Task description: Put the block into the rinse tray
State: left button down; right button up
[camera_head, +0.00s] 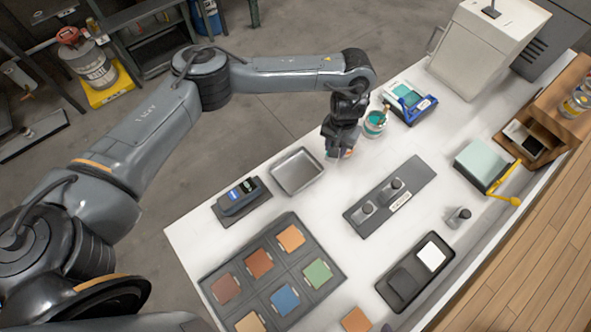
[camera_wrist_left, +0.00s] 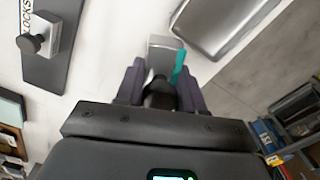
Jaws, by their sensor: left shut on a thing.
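My left gripper (camera_head: 342,150) is shut on a block. In the left wrist view the block (camera_wrist_left: 160,50) is grey with a teal edge, and its black knob (camera_wrist_left: 160,94) sits between the two fingers (camera_wrist_left: 160,88). In the head view the block is mostly hidden under the gripper. The rinse tray (camera_head: 274,176), which I take to be the shallow metal tray, looks empty and lies just left of the gripper. Its rim (camera_wrist_left: 196,45) also shows at the upper right of the left wrist view. My right gripper is not in view.
A dark block holder (camera_head: 420,178) with knobbed blocks stands to the right. An open teal paint can (camera_head: 374,126) and a blue-framed device (camera_head: 408,101) are close behind the gripper. A dark swatch board (camera_head: 296,254) and handheld device (camera_head: 240,197) lie toward the front left.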

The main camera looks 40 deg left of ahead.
pick_arm(q)
jog(key=b, duration=0.2)
send_over(297, 173)
notch_tip(297, 173, down, 7)
jog(key=shift+r, duration=0.15)
jog(key=shift+f, duration=2)
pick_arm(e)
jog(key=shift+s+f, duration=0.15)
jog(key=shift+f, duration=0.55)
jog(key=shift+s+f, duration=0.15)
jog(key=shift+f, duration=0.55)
pick_arm(q)
jog(key=shift+f, duration=0.1)
jog(key=c, duration=0.7)
grip_release()
jog(key=shift+a+f, duration=0.1)
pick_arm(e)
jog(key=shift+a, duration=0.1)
